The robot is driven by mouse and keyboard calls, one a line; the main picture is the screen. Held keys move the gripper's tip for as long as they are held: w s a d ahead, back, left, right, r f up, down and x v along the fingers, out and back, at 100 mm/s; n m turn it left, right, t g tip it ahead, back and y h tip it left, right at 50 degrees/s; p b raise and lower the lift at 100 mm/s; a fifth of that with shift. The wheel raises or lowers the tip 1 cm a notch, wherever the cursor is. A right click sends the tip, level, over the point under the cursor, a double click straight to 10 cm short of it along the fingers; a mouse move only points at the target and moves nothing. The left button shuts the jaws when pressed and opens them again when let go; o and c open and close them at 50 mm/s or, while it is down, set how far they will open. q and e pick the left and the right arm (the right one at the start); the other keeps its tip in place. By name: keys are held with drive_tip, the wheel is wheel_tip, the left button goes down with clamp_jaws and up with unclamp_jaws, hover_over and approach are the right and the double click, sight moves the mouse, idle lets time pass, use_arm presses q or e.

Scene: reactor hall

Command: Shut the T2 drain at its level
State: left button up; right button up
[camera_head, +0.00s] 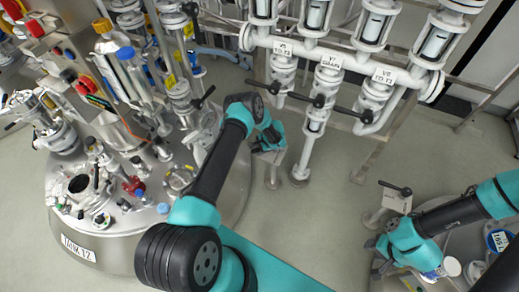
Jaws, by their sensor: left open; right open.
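A large steel tank (120,250) stands at the left; its white label (78,248) seems to read Tank T2 but is too small to be sure. My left gripper (268,142) is open, at the tank's right side, just above a small grey box-like part on a post (272,172); I cannot tell whether they touch. My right gripper (378,248) is open at the lower right, left of a second tank's fittings. A black lever (395,187) on a post with a pale tag (397,202) stands just above it. I cannot tell which valve is the T2 drain.
White piping with sight glasses and labelled valves (329,63) runs across the top, with black levers (318,100) sticking out. Dense fittings crowd the tank top, including a blue-capped cylinder (128,65). The grey floor (320,215) between the grippers is clear.

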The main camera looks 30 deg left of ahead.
use_arm(q)
drive_tip(key=v, duration=1.2)
idle(6.8)
